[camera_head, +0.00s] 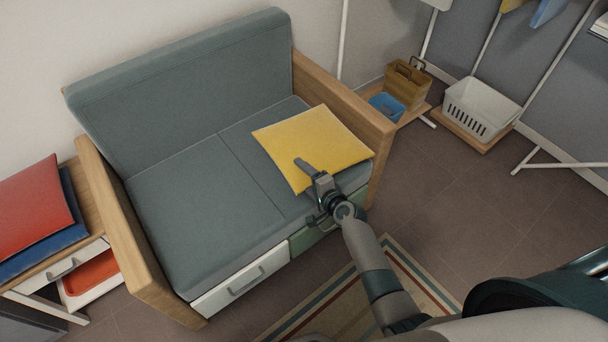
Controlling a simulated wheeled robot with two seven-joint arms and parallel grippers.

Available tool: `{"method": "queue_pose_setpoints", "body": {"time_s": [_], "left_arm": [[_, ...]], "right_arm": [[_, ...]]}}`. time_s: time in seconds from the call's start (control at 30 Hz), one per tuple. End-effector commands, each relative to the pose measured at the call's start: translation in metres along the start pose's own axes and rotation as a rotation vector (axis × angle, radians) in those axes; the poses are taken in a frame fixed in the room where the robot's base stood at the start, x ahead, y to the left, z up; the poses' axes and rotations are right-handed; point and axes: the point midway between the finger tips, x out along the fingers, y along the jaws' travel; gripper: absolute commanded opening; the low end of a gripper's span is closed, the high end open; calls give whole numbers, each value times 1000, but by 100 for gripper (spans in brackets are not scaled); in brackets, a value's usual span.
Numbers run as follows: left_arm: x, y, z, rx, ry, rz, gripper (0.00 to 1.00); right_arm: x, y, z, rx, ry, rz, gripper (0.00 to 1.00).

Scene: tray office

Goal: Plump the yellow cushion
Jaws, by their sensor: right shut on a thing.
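The yellow cushion (318,140) lies on the right part of the grey sofa seat (190,210), close to the wooden right armrest (345,95). It looks flat, with its near right corner reaching the seat's front edge. My right gripper (308,170) is at the cushion's near edge and is shut on it. One finger shows on top of the cushion; the other finger is hidden. My left gripper is out of view.
A red cushion (32,205) lies on a blue one (50,240) on a side table at left. A striped rug (400,265) lies before the sofa.

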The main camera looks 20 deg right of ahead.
Motion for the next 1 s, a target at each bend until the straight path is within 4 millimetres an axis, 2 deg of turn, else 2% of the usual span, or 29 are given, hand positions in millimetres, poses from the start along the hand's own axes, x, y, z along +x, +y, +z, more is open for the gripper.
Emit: {"method": "queue_pose_setpoints", "body": {"time_s": [0.47,0.83,0.87,1.0], "left_arm": [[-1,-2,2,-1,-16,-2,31],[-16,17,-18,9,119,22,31],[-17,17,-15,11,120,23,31],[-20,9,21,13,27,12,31]], "right_arm": [[0,-2,0,-1,1,-3,24],[-11,-32,0,-1,1,-3,24],[-11,-34,0,-1,1,-3,24],[-14,-42,0,0,1,-3,24]]}}
